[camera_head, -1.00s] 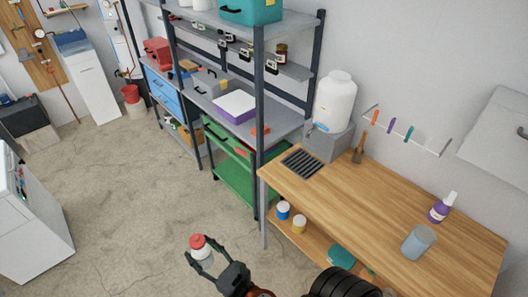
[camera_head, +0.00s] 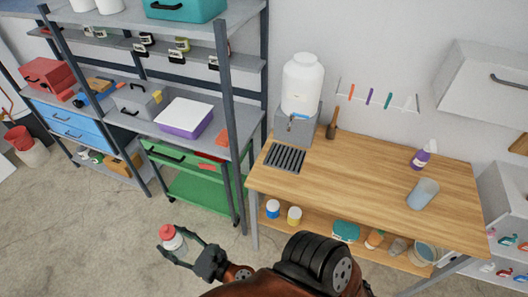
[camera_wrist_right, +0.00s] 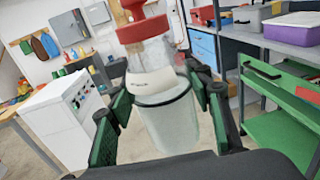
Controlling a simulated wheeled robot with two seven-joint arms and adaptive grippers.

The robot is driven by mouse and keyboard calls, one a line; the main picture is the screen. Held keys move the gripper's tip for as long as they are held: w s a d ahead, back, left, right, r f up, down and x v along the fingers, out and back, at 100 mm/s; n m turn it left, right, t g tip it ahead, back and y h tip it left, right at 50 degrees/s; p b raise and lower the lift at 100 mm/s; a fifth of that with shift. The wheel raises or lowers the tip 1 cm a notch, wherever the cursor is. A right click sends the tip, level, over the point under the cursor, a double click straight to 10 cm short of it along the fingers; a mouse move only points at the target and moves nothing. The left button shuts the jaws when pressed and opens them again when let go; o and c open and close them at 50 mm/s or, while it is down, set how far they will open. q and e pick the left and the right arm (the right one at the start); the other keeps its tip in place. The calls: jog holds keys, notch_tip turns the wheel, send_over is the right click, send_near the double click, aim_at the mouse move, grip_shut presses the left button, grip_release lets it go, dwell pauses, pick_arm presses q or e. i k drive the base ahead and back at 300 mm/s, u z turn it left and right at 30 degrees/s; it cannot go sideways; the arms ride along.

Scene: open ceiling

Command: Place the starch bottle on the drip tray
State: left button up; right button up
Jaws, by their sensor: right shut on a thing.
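My right gripper (camera_head: 187,247) is shut on a clear and white bottle with a red cap (camera_head: 168,234), which I take to be the starch bottle. It is held over the floor, left of the wooden table. In the right wrist view the bottle (camera_wrist_right: 165,105) stands between the fingers, roughly upright, with its label too blurred to read. The drip tray (camera_head: 285,158) is a dark slatted grille on the table's left end, in front of a white tank. It is bare and apart from the bottle. My left gripper is not in view.
The white tank (camera_head: 302,85) stands on a grey block behind the tray. A brush leans beside it. A purple spray bottle (camera_head: 423,155) and a grey cup (camera_head: 422,194) are on the table's right. A shelf post (camera_head: 230,110) rises left of the table. The table's middle (camera_head: 350,180) is clear.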

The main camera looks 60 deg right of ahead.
aim_at(278, 157)
jog(key=z, duration=0.9)
jog(key=i, duration=0.85)
jog(key=z, duration=0.85)
